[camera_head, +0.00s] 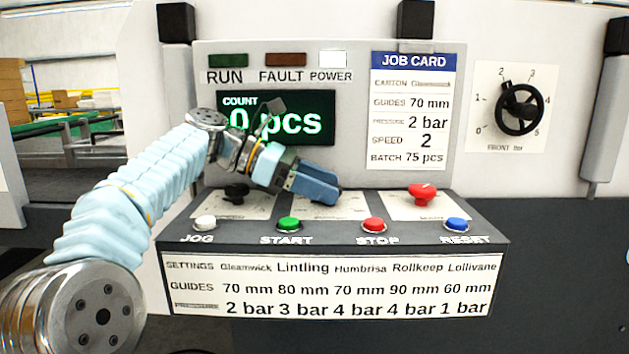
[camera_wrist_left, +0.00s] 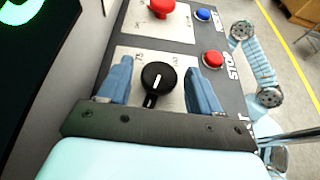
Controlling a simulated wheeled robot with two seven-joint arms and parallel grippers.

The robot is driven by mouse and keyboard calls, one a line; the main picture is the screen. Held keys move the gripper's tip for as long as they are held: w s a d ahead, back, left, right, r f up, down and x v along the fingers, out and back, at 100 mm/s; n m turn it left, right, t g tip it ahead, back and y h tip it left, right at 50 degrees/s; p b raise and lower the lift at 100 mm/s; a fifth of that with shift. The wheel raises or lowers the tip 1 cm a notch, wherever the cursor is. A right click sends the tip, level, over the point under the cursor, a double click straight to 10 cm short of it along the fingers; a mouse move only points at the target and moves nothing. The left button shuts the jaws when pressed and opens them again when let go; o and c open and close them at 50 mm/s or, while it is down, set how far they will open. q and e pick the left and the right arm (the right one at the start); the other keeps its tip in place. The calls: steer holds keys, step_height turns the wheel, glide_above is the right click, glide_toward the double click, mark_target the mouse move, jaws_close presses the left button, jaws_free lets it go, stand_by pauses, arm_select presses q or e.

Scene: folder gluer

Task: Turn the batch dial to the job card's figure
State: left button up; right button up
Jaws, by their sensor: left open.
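The job card (camera_head: 410,110) on the panel reads "BATCH 75 pcs". My left gripper (camera_head: 318,190) is over the middle plate of the control desk and hides the dial there in the head view. In the left wrist view, a round black dial (camera_wrist_left: 157,82) with a white pointer line sits on a white plate (camera_wrist_left: 130,60) with a "75" mark at its upper left. The open fingers of my left gripper (camera_wrist_left: 158,66) stand on either side of the dial, with visible gaps. The display (camera_head: 276,118) shows "COUNT" and "0 pcs", partly covered by my arm. My right gripper is out of view.
A black knob (camera_head: 236,192) is left of my gripper and a red knob (camera_head: 422,194) is right. White, green, red and blue buttons line the desk's front edge, above a settings table (camera_head: 330,285). A black handwheel (camera_head: 520,107) is on the right wall.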

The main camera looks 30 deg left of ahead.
arm_select(q)
steer(key=v, duration=1.1)
steer(key=shift+a, duration=0.25)
steer(key=shift+v, duration=1.15)
steer(key=shift+s+d, duration=0.1)
